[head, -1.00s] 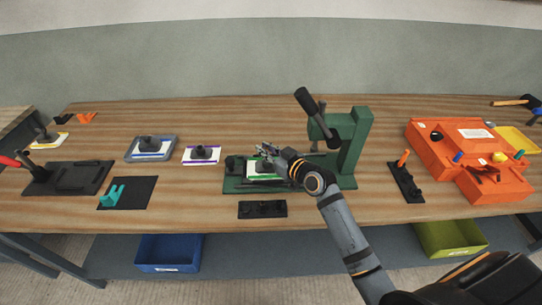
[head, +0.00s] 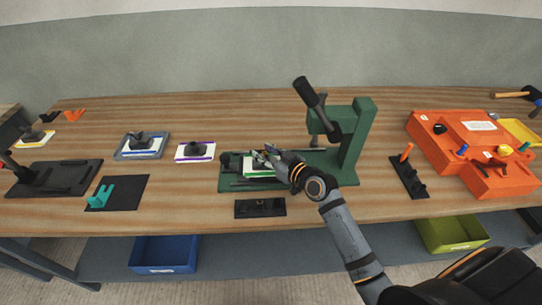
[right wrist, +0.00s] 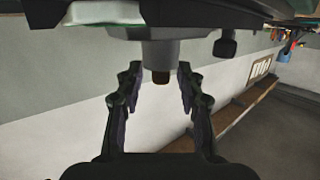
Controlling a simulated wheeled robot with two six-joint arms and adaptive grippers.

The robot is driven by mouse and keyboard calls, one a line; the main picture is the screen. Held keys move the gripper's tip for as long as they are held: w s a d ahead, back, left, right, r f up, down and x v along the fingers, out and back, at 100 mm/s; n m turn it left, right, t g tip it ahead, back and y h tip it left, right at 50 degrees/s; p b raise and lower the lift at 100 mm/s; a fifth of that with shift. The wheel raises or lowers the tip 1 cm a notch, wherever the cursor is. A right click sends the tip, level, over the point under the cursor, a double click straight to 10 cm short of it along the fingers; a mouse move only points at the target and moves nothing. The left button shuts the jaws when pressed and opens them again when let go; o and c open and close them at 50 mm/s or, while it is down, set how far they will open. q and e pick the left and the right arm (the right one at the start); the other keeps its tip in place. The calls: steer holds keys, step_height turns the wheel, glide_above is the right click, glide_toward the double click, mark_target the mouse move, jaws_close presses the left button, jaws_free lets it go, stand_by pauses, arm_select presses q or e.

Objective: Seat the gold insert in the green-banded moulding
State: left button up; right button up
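The green-banded moulding (head: 256,171), a white plate with a green edge, lies on the green press base. My right gripper (head: 262,155) reaches over it from the right and covers part of it. The right wrist view looks upside down, with the moulding's grey boss (right wrist: 150,54) hanging from the top edge. A small brownish-gold tip, which looks like the gold insert (right wrist: 161,77), shows at the boss's end; how deep it sits I cannot tell. My right gripper's fingers (right wrist: 158,100) stand apart on either side, touching neither. My left gripper is not in view.
The green press (head: 352,140) with its black lever (head: 308,93) stands just right of the moulding. A black block (head: 260,208) lies in front. Purple-edged (head: 181,157) and blue-edged mouldings lie left.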

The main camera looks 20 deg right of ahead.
mark_target(266, 154)
steer(key=v, duration=0.5)
steer(key=shift+s+d, duration=0.1)
steer(key=shift+s, duration=0.2)
steer(key=p+v, duration=0.2)
steer(key=v, duration=0.2)
steer(key=shift+s+d+r+p, duration=0.15)
steer(key=shift+s+r+p, duration=0.1)
steer(key=shift+p, duration=0.15)
arm_select(q)
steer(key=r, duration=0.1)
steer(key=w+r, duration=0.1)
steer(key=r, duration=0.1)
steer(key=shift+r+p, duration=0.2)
steer(key=shift+p, duration=0.1)
arm_select(e)
steer(key=shift+s+d, duration=0.2)
steer(key=shift+s, duration=0.45)
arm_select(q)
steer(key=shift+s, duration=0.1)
arm_select(e)
steer(key=shift+f, duration=0.1)
